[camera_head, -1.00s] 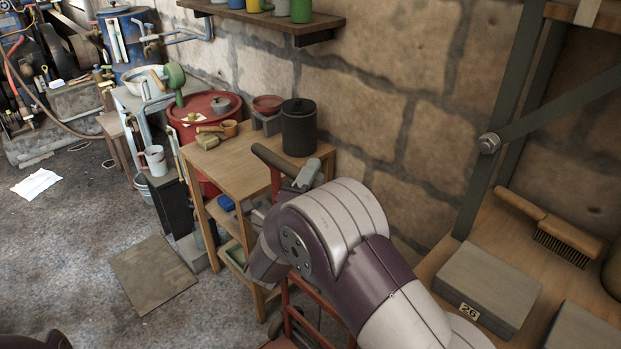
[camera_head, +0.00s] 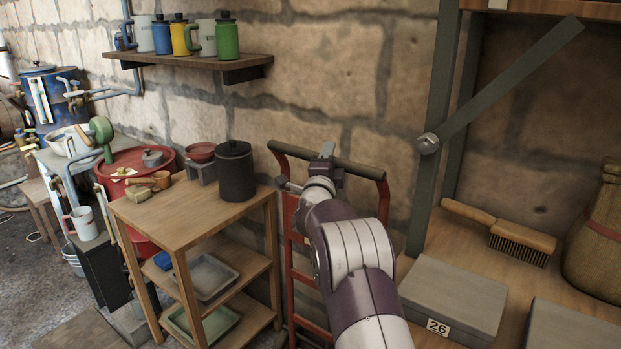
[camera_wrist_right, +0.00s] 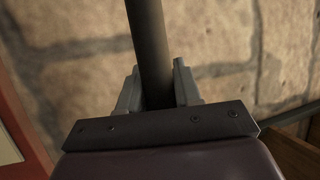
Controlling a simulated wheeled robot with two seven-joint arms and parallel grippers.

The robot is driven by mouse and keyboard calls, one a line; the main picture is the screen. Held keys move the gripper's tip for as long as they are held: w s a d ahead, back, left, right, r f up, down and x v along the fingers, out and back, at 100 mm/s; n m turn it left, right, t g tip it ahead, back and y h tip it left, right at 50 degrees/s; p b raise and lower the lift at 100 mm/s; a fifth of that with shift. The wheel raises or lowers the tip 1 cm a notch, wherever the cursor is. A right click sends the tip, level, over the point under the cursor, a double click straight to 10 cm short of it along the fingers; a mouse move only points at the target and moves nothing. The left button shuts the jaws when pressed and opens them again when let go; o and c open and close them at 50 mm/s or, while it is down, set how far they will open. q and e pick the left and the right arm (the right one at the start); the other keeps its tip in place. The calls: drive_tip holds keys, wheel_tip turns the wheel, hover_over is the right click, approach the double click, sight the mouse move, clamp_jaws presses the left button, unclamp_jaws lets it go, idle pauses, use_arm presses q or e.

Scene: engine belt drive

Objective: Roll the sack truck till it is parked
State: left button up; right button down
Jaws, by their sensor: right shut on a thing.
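The sack truck (camera_head: 300,262) has a red frame and a dark grip bar (camera_head: 352,168) across its top. It stands upright close to the stone wall, between the wooden shelf stand and the large rack. My right gripper (camera_head: 325,160) is shut on the grip bar near its middle; my right arm hides part of the frame. In the right wrist view the dark bar (camera_wrist_right: 152,60) passes between the two fingers. The truck's wheels and foot are out of view. My left gripper is not in view.
The wooden shelf stand (camera_head: 208,212) with a dark canister (camera_head: 236,172) stands just left of the truck. The large rack (camera_head: 432,150) with a grey box (camera_head: 455,295) and a brush (camera_head: 520,240) stands right. A wall shelf (camera_head: 190,66) with mugs hangs above left.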

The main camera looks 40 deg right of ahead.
drive_tip(key=d, duration=0.2)
drive_tip(key=shift+w+d+r, duration=0.25)
drive_tip(key=shift+w+d, duration=0.05)
drive_tip(key=shift+w, duration=0.05)
drive_tip(key=c, duration=0.9)
unclamp_jaws()
drive_tip(key=shift+d, duration=0.1)
drive_tip(key=shift+c, duration=0.2)
drive_tip(key=shift+o, duration=0.4)
drive_tip(key=shift+w+d+f, duration=0.2)
drive_tip(key=shift+d+f, duration=0.05)
drive_tip(key=v, duration=1.2)
drive_tip(key=shift+s+a+b, duration=0.25)
drive_tip(key=shift+a+b, duration=0.05)
drive_tip(key=shift+b, duration=0.1)
